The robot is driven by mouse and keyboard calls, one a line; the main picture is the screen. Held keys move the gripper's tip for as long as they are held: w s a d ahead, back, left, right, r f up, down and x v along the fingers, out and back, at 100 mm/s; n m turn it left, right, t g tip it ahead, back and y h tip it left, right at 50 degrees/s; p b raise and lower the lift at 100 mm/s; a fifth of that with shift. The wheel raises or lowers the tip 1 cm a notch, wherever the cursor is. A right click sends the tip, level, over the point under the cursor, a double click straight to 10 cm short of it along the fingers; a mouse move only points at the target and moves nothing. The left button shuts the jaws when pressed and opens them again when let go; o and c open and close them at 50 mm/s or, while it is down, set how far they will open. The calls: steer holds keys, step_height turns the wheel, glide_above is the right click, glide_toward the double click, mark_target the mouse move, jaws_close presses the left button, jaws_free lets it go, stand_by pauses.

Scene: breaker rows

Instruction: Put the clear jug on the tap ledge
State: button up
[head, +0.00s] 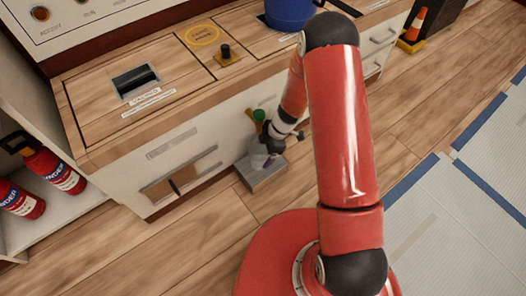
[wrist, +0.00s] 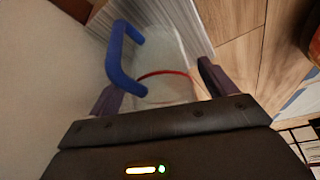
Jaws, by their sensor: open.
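The clear jug (wrist: 170,55) fills the upper middle of the wrist view, with a blue handle (wrist: 122,58) on its left and a red line around it. My gripper (wrist: 156,84) is open, with one finger on each side of the jug's near part; I cannot tell whether they touch it. In the head view the pale jug (head: 258,160) appears small and partly hidden by my gripper (head: 270,150). It appears to stand on the grey tap ledge (head: 266,182), low against the cabinet front. A green tap knob (head: 259,115) shows just above.
The white cabinet front is close beside my gripper. The counter above holds a slotted panel (head: 135,82), a black knob (head: 225,50) and a blue container (head: 289,12). Red extinguishers (head: 52,170) stand at left. The wooden floor around the ledge is clear.

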steer(key=s+p+v, duration=0.1)
steer(key=p+v, duration=0.2)
steer(key=v, duration=0.8)
steer(key=shift+w, duration=0.45)
